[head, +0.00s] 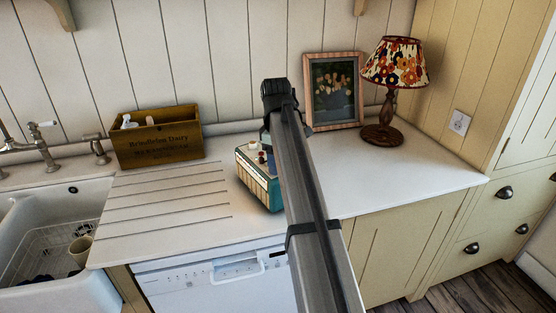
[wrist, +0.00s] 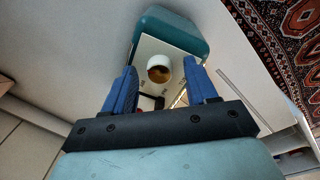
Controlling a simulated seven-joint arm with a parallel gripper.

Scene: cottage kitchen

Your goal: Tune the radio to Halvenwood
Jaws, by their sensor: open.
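The radio (head: 262,192) is a teal box with a cream top panel, standing on the white counter at the middle of the head view, partly hidden by my arm. A round knob (wrist: 159,66) with a white rim and brown-gold centre stands on the panel. My gripper (wrist: 160,72) is open, its blue fingers on either side of the knob; contact cannot be told.
A wooden crate (head: 158,153) stands left of the radio, beside the sink (head: 52,232). A framed picture (head: 334,91) and a floral-shaded lamp (head: 394,72) stand at the back right. A patterned rug (wrist: 285,35) shows in the wrist view.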

